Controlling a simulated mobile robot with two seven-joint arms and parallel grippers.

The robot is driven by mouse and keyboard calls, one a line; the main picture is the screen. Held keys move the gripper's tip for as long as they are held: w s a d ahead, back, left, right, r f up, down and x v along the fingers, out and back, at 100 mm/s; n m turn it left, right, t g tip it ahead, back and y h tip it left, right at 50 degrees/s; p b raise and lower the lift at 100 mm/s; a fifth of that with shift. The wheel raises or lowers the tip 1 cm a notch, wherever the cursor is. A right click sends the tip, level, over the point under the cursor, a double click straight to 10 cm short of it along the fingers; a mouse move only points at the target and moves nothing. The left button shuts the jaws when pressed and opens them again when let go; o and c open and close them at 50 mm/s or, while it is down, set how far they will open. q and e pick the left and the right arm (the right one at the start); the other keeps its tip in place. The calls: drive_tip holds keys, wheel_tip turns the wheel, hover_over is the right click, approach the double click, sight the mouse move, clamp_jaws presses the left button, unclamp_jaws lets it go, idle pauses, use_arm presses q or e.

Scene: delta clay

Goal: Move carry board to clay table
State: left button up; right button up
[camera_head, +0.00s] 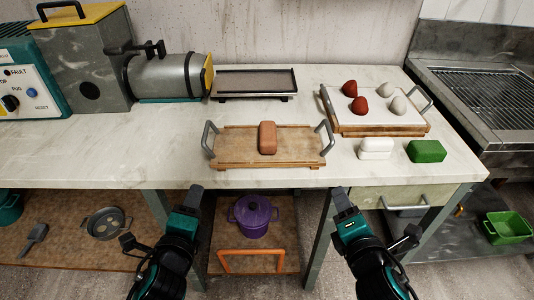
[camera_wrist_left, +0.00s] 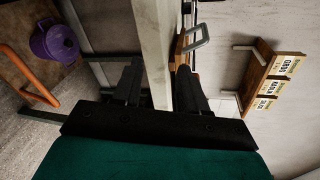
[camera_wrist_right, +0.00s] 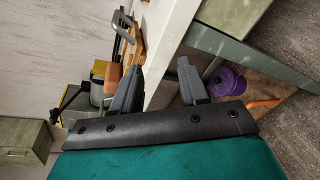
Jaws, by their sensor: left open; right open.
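The wooden carry board (camera_head: 225,146) lies flat near the front edge of the pale marble-topped table (camera_head: 110,160). It has a grey loop handle at each end and a terracotta clay block (camera_head: 267,138) upright on it. My left gripper (camera_head: 190,192) is open and empty in front of the table edge, below and left of the board. My right gripper (camera_head: 341,194) is open and empty in front of the edge, below and right of the board. A board handle shows beyond the fingers in the left wrist view (camera_wrist_left: 197,36) and in the right wrist view (camera_wrist_right: 122,24).
A second handled board (camera_head: 384,129) at the back right holds red and grey lumps. White (camera_head: 376,148) and green (camera_head: 427,151) blocks lie right of the carry board. A grey machine (camera_head: 168,76) and a dark tray (camera_head: 255,83) stand behind. A purple pot (camera_head: 253,215) sits below.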

sight(203, 142)
use_arm(q)
drive_tip(key=w+r+m+t+b, duration=0.1)
drive_tip(key=w+r+m+t, duration=0.1)
drive_tip(key=r+m, duration=0.3)
drive_tip(key=w+d+m, duration=0.1)
drive_tip(key=m, duration=0.1)
drive_tip(key=shift+w+r+m+y, duration=0.15)
drive_tip(key=shift+m+y, duration=0.15)
drive_tip(key=shift+y, duration=0.1)
use_arm(e)
drive_tip(key=w+r+n+t, duration=0.2)
drive_tip(key=r+n, duration=0.3)
drive_tip(key=n, duration=0.4)
drive_tip(key=shift+w+a+r, duration=0.15)
drive_tip(key=shift+w+a, duration=0.3)
drive_tip(key=shift+w, duration=0.15)
use_arm(q)
drive_tip(key=w, duration=1.3)
drive_tip(key=shift+a, duration=0.3)
use_arm(e)
drive_tip(key=w, duration=1.3)
drive_tip(key=shift+a, duration=0.2)
use_arm(q)
clamp_jaws()
use_arm(e)
clamp_jaws()
